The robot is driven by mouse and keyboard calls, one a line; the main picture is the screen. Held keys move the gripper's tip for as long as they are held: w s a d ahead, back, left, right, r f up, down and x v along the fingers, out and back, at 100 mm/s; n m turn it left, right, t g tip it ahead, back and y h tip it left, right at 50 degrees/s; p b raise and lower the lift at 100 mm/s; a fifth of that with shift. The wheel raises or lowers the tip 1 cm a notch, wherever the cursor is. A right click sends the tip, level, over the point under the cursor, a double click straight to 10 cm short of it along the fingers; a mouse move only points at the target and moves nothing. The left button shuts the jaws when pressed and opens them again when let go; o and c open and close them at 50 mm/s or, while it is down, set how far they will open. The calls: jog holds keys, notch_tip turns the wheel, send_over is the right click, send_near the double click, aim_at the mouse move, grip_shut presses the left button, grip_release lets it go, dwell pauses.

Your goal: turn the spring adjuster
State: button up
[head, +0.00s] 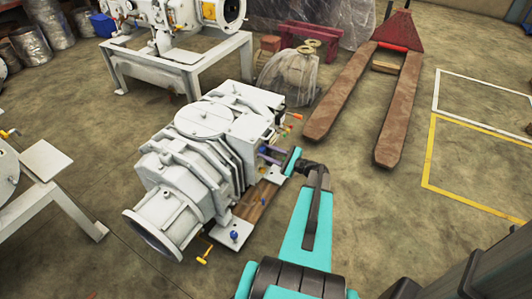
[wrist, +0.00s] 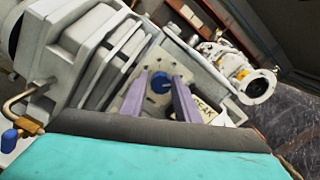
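The white screw vacuum pump (head: 205,150) stands on the floor in the middle of the head view, and its grey-white body also fills the upper left of the wrist view (wrist: 75,65). A round blue knob (wrist: 160,82), which looks like the spring adjuster, sits on a flat plate of the pump. My gripper (head: 262,155) is at the pump's right side. In the wrist view its two purple fingers (wrist: 160,92) are apart, with the knob seen between their tips. I cannot tell whether the tips reach around the knob or stop short. The knob is hidden in the head view.
A blue knob (head: 234,235) and a yellow handle (head: 203,257) stick out low at the pump's front. Small coloured levers (head: 290,120) stand near my gripper. A pallet jack (head: 375,90) is at the back right.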

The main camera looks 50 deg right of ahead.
jog(key=o, duration=0.3)
jog(key=shift+s+d, duration=0.1)
jog(key=v, duration=1.3)
jog(key=shift+s+p, duration=0.3)
jog(key=shift+s, duration=0.05)
